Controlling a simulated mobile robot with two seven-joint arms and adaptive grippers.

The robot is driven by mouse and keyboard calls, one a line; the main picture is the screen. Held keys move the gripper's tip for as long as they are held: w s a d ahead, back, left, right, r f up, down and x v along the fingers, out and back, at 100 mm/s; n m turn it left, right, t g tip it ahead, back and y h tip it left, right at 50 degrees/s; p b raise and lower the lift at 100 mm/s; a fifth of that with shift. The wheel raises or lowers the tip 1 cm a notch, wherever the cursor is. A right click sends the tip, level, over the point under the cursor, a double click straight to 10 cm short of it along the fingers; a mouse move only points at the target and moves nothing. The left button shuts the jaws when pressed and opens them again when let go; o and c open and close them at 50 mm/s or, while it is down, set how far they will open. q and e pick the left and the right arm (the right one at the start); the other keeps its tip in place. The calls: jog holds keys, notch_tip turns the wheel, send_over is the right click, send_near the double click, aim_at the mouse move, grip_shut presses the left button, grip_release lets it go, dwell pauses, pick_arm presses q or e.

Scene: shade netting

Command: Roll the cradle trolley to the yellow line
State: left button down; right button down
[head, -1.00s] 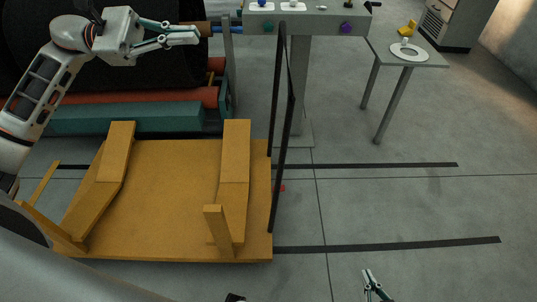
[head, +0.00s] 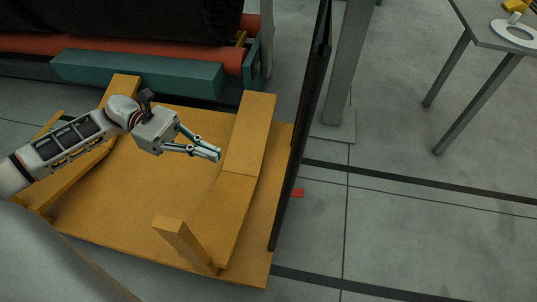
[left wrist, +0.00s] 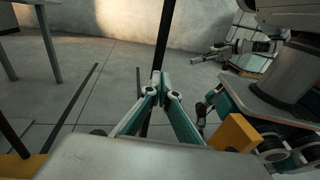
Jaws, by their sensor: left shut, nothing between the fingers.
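The cradle trolley (head: 150,215) is a low orange-yellow platform with two sloped cradle supports and short upright posts. In the head view it stands on the floor at lower left. A tall black handle frame (head: 305,130) rises at its right edge. My left gripper (head: 218,155) is shut and empty above the deck, by the right-hand support and left of the handle. In the left wrist view its fingertips (left wrist: 161,85) appear in front of a dark upright bar. My right gripper (left wrist: 207,53) appears small in the left wrist view; its fingers are unclear. I see no yellow line.
A teal beam (head: 138,75) and red roller (head: 95,45) lie behind the trolley. A grey post (head: 347,65) stands beyond the handle. A grey table (head: 480,27) with a white ring stands at upper right.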

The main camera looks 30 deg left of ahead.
pick_arm(q)
jog(key=w+d, duration=0.1)
jog(key=d, duration=1.3)
jog(key=shift+f+p, duration=0.3)
jog(key=shift+f, duration=0.1)
jog(key=shift+w, duration=0.1)
